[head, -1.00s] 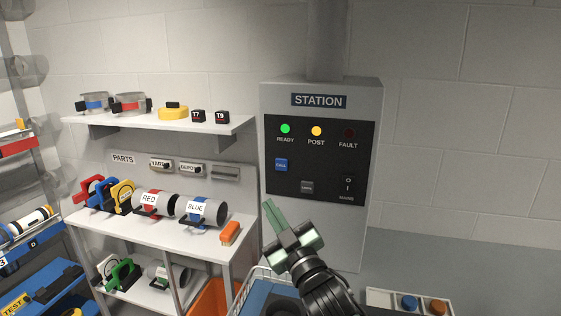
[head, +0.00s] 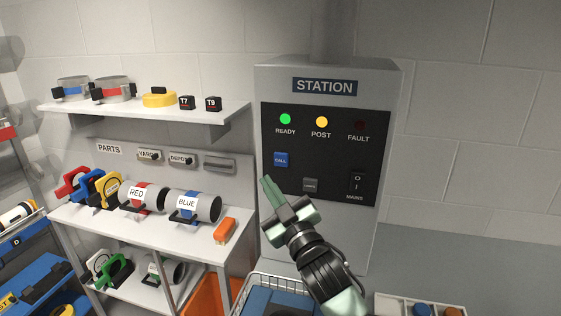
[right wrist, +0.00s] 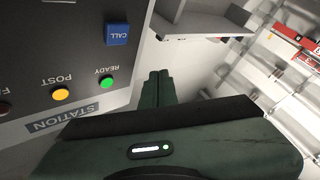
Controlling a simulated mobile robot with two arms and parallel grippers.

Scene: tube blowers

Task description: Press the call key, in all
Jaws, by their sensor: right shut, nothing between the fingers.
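The blue call key (head: 281,159) is on the black panel of the grey station box (head: 326,87), below the lit green READY lamp. It also shows in the right wrist view (right wrist: 117,34), where the picture is upside down. My right gripper (head: 267,183) is shut and empty. In the head view its fingertips appear just below and left of the call key, apart from it. In the right wrist view the closed fingers (right wrist: 159,78) lie beside the panel's edge, not over the key. My left gripper is not in view.
The panel also has a grey key (head: 310,185), a MAINS switch (head: 357,182), a lit yellow POST lamp (head: 322,122) and a dark FAULT lamp (head: 359,125). Parts shelves (head: 140,115) stand left of the box. A wire basket (head: 262,279) is below.

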